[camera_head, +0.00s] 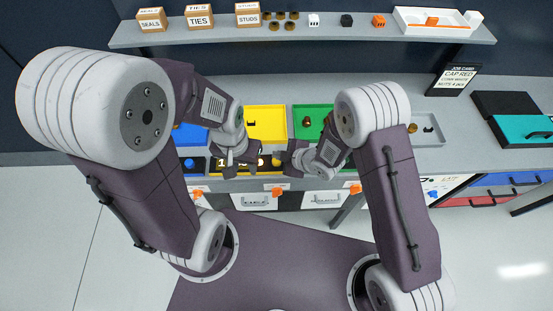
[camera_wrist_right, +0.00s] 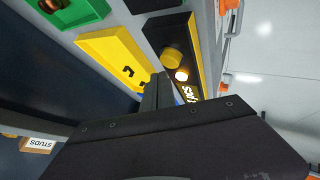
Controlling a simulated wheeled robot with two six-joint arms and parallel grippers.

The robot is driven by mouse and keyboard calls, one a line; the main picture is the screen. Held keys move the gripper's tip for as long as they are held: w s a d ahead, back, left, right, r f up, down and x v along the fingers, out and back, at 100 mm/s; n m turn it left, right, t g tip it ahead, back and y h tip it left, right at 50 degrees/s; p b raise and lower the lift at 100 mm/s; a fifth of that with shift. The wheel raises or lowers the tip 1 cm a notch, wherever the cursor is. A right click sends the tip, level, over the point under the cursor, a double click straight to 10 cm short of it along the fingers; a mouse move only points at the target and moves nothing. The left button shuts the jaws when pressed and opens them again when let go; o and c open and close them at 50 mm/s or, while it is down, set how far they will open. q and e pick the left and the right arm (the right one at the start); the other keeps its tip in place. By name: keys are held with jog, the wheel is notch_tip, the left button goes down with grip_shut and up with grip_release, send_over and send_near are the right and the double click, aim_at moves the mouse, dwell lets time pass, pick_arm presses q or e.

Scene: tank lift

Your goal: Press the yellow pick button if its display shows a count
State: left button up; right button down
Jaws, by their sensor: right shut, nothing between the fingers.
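The yellow pick button (camera_wrist_right: 172,57) is a round knob on a dark panel with a yellow edge, in the right wrist view. A small lamp (camera_wrist_right: 181,76) glows beside it. The display (camera_wrist_right: 189,94) next to the lamp shows lit yellow characters, partly hidden by my fingers. In the head view the display (camera_head: 228,163) also shows lit characters below the yellow bin, starting with what looks like a 1, partly covered by my left gripper (camera_head: 240,160). My right gripper (camera_wrist_right: 160,78) is shut and empty, its tips close to the button; contact cannot be told. My left gripper's jaws are unclear.
A yellow bin (camera_head: 265,123), a green bin (camera_head: 313,113) and a blue bin (camera_head: 190,137) stand in a row behind the panels. A shelf (camera_head: 215,36) with boxes runs along the back. A job card (camera_head: 458,78) and a teal case (camera_head: 525,131) are at right.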

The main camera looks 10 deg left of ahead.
aim_at(279, 162)
dwell(0.4)
jog(key=shift+f+b, duration=0.4)
jog(key=shift+b, duration=0.1)
jog(key=shift+f+b, duration=0.55)
dwell(0.5)
jog(key=shift+r, duration=0.15)
jog(key=shift+r+p, duration=0.7)
jog(key=shift+r, duration=0.1)
jog(key=shift+r, duration=0.1)
notch_tip(279, 162, up, 5)
jog(key=p, duration=0.4)
